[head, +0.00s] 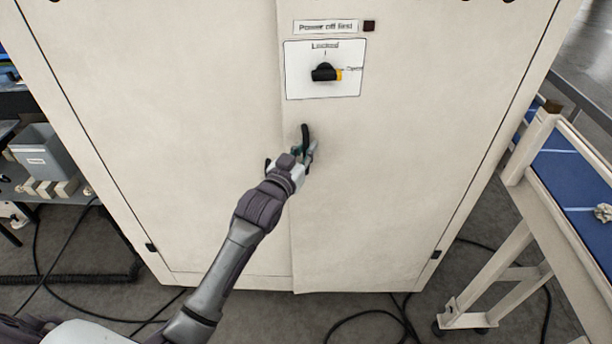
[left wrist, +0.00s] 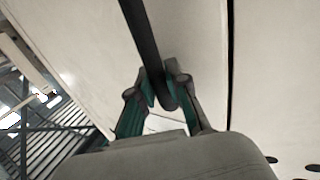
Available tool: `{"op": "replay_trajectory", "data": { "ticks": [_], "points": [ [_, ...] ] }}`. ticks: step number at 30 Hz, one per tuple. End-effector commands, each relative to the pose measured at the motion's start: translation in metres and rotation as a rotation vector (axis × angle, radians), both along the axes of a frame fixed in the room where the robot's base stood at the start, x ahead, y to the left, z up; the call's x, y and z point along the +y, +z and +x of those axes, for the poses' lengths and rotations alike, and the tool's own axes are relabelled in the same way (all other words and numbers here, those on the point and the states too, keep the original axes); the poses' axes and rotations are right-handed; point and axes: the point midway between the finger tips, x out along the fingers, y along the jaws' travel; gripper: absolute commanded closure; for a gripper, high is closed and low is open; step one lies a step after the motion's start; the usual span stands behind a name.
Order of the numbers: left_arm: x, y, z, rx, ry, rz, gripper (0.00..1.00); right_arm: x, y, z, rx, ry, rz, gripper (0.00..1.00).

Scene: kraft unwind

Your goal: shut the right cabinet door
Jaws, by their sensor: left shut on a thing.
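The right cabinet door (head: 370,180) is a cream panel beside the left door (head: 180,120). Its free edge sits slightly proud of the left door at the bottom, so it looks nearly flush, perhaps a little ajar. A dark line runs along the seam in the left wrist view (left wrist: 231,60). My left gripper (head: 304,151) is shut on the black door handle (head: 305,132). In the left wrist view the handle (left wrist: 142,40) runs down between the fingertips (left wrist: 163,90). My right gripper is not in view.
A black knob (head: 324,72) on a white plate has its yellow end toward the right label. Cables lie on the floor.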

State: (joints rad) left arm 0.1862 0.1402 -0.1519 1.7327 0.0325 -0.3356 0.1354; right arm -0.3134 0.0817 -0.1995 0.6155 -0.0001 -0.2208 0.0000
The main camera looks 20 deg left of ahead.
Motion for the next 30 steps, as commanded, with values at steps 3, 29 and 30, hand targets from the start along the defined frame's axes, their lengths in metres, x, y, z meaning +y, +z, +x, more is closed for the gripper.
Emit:
{"op": "replay_trajectory", "data": {
  "ticks": [3, 29, 30],
  "points": [
    [0.016, 0.001, 0.033, -0.012, 0.002, 0.003, 1.00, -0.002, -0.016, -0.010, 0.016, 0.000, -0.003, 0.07],
    [0.035, 0.006, 0.072, -0.011, 0.007, 0.001, 0.59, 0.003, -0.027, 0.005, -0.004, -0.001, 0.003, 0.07],
    [0.034, 0.006, 0.072, -0.010, 0.007, 0.001, 0.59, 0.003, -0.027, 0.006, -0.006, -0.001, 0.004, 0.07]
  ]
}}
